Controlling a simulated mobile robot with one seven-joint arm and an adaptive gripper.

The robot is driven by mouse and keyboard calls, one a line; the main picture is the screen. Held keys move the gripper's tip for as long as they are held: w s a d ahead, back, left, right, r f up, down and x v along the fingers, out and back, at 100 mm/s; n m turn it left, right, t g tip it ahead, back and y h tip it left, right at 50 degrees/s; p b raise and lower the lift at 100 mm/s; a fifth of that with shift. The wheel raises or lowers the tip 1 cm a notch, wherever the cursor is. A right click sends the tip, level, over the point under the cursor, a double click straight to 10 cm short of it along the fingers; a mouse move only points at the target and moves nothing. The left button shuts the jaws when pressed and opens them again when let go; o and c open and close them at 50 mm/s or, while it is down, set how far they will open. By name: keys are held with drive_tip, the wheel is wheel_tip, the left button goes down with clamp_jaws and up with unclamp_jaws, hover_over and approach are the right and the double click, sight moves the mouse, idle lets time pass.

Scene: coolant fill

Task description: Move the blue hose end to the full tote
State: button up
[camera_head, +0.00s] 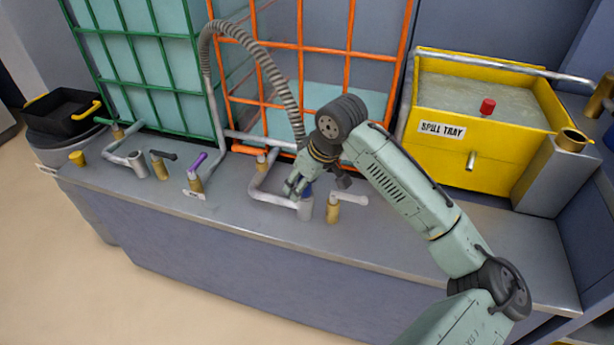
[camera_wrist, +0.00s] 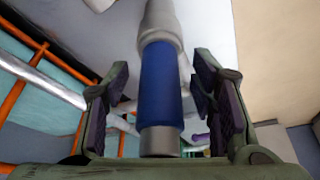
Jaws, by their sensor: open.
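The blue hose end (camera_head: 307,188) is at the upright grey pipe stub (camera_head: 305,209) in front of the orange-framed tote (camera_head: 300,47). In the wrist view the blue sleeve (camera_wrist: 161,85) stands between my two open jaws, with visible gaps on both sides. My gripper (camera_head: 317,187) is around it but not closed on it. The hose end is partly hidden in the head view. The green-framed tote (camera_head: 165,70) at left shows teal liquid high up; the orange-framed one shows pale liquid only low down. A similar bare stub (camera_head: 138,164) stands before the green tote.
A ribbed grey hose (camera_head: 262,58) arches over the bench (camera_head: 240,215). A yellow spill tray (camera_head: 480,150) is at right; a black tub (camera_head: 62,112) at far left.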

drive_tip(key=shift+c, duration=0.3)
clamp_jaws()
idle(0.4)
drive_tip(key=c, duration=0.6)
unclamp_jaws()
drive_tip(key=c, duration=0.3)
drive_tip(key=shift+r+p, duration=0.45)
drive_tip(key=shift+r+p, duration=2.25)
drive_tip(key=shift+r, duration=0.45)
